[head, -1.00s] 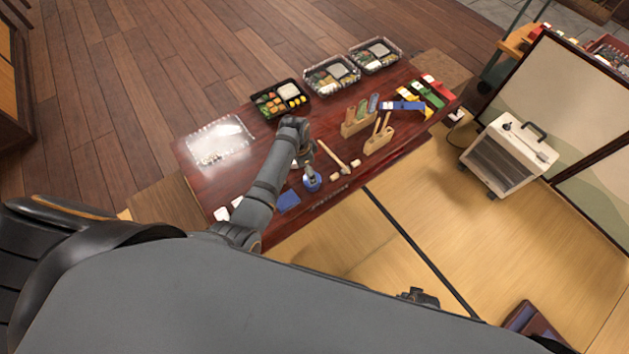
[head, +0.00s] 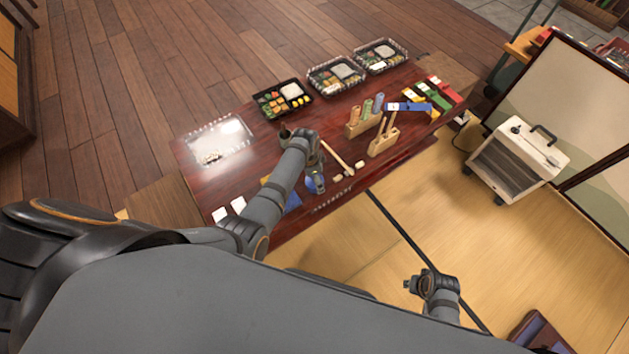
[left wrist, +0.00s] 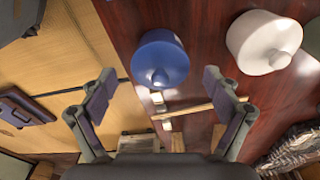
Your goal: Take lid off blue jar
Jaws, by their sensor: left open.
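The blue jar (left wrist: 163,48) stands on the dark red table, its lid on and the lid's knob (left wrist: 160,78) facing my left wrist camera. In the head view the blue jar (head: 316,184) is near the table's front edge, partly hidden by my left gripper (head: 317,168). My left gripper (left wrist: 160,98) is open and empty, its fingers either side of the knob in the wrist view, apart from the jar. My right gripper (head: 417,284) is over the tatami, away from the table; its fingers are too small to read.
A white jar (left wrist: 264,42) stands beside the blue one. A wooden mallet (head: 338,156), wooden holders (head: 364,127), lunch boxes (head: 283,101) and a clear tray (head: 217,143) are on the table. A white case (head: 515,160) stands on the tatami at right.

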